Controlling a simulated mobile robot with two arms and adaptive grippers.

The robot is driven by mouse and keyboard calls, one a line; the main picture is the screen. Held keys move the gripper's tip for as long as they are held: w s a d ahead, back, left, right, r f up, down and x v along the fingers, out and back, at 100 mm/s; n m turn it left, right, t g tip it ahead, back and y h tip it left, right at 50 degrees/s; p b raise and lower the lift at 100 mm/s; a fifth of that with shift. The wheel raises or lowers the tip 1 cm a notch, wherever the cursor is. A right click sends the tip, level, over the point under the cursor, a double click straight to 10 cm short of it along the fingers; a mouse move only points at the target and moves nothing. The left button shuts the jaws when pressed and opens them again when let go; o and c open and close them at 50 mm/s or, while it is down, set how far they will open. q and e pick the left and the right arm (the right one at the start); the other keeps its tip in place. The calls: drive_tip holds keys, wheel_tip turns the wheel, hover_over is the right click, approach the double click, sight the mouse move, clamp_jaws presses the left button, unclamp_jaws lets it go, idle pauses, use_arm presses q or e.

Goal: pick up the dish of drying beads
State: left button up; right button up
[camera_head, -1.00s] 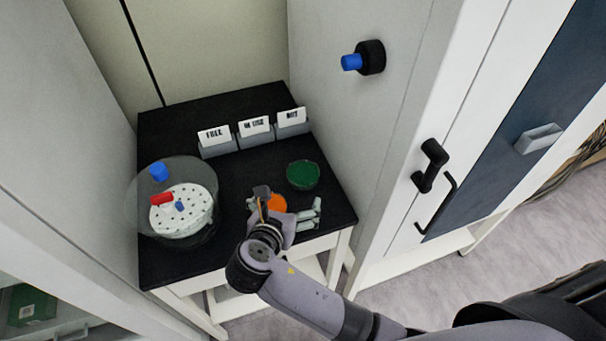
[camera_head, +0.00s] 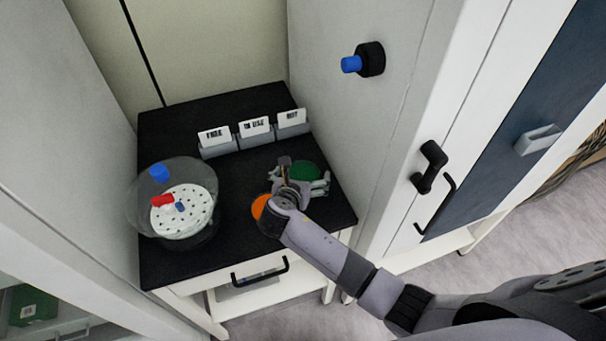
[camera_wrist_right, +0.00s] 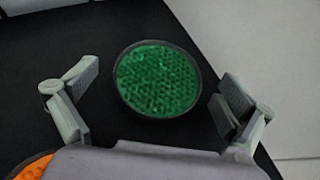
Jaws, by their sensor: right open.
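A round dark-rimmed dish of green beads (camera_head: 305,170) sits on the black tabletop, partly covered by my right gripper in the head view. In the right wrist view the green dish (camera_wrist_right: 158,79) shows whole, ahead of and between the fingers. A second dish, with orange contents (camera_head: 260,207), is beside my right wrist and partly hidden by it; its edge shows at the lower left of the right wrist view (camera_wrist_right: 34,168). My right gripper (camera_head: 304,176) is open and empty, its fingers spread either side of the green dish without visible contact. My left gripper is not in view.
Three grey holders with white cards (camera_head: 255,128) labelled FREE, IN USE and a third line the back of the black table (camera_head: 172,120). A clear round vessel (camera_head: 140,209) with a white perforated plate stands left. A pale cabinet wall (camera_head: 335,115) rises close on the right.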

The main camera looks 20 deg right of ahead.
drive_tip(key=shift+w, duration=0.1)
drive_tip(key=c, duration=1.2)
drive_tip(key=shift+c, duration=0.4)
drive_tip(key=shift+r, duration=0.1)
